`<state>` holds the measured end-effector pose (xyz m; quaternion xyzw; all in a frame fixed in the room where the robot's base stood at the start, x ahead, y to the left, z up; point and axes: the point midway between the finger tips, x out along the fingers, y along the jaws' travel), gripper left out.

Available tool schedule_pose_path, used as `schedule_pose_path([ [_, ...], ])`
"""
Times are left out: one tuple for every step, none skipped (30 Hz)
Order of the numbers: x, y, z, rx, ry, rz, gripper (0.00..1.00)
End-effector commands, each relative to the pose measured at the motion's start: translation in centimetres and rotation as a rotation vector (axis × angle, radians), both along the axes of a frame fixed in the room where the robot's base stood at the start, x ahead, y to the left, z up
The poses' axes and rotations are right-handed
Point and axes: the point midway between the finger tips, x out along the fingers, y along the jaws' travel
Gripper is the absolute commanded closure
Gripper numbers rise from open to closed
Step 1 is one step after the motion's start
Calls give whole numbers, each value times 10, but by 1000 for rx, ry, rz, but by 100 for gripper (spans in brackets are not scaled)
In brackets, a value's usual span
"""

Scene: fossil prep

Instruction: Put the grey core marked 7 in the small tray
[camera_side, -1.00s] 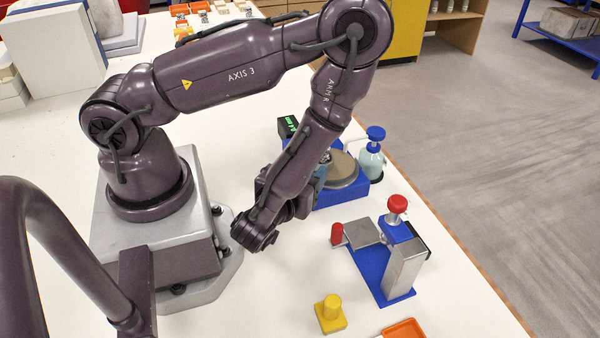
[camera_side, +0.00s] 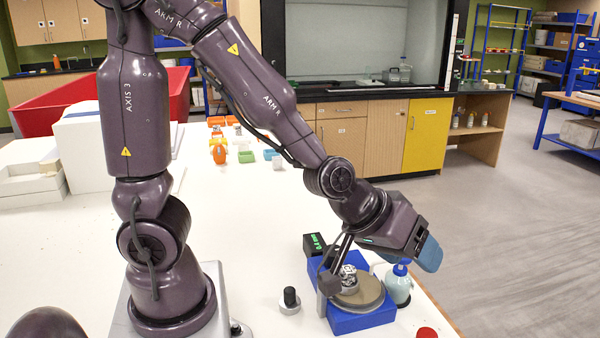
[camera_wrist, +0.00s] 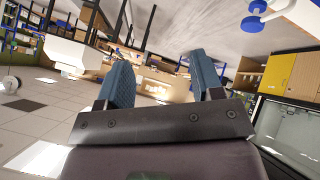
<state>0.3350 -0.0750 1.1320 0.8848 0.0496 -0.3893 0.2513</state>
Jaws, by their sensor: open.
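My gripper (camera_side: 428,252) is in the air to the right of and above the blue grinding machine in the side view, its blue-padded fingers pointing down and right. In the wrist view its two fingers (camera_wrist: 160,76) are wide apart with nothing between them. I cannot make out a grey core marked 7 in either view. Small coloured trays stand far back on the white table, among them an orange one (camera_side: 216,121) and a green one (camera_side: 247,157); small grey pieces near them are too small to read.
The blue machine (camera_side: 362,320) carries a tan disc (camera_side: 372,292) with a metal piece over it. A capped bottle (camera_side: 398,288) stands at its right, a black knob (camera_side: 290,297) at its left. A red cap (camera_side: 427,332) shows at the bottom edge.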

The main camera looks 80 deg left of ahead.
Motion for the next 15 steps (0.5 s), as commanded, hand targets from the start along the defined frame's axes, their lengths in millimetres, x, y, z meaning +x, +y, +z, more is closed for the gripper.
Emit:
schedule_pose_path([
  [-9, 4, 23, 20, -2, -65, 40],
  [-16, 6, 33, 38, 10, -105, 40],
  [-26, 11, 45, 68, 26, -154, 40],
  [-35, 15, 54, 94, 42, -188, 40],
  [-45, 20, 61, 122, 56, -219, 40],
  [-58, 27, 70, 161, 78, -253, 40],
  [-67, 33, 77, 191, 94, -275, 40],
  [-77, 39, 82, 220, 111, -292, 40],
  [-89, 46, 87, 254, 135, -310, 40],
  [-98, 51, 91, 280, 152, -321, 40],
  [-105, 56, 94, 303, 166, -328, 40],
  [-115, 62, 98, 328, 186, -335, 40],
  [-121, 65, 100, 342, 199, -339, 40],
  [-126, 69, 101, 356, 211, -341, 40],
  [-131, 72, 102, 369, 223, -344, 34],
])
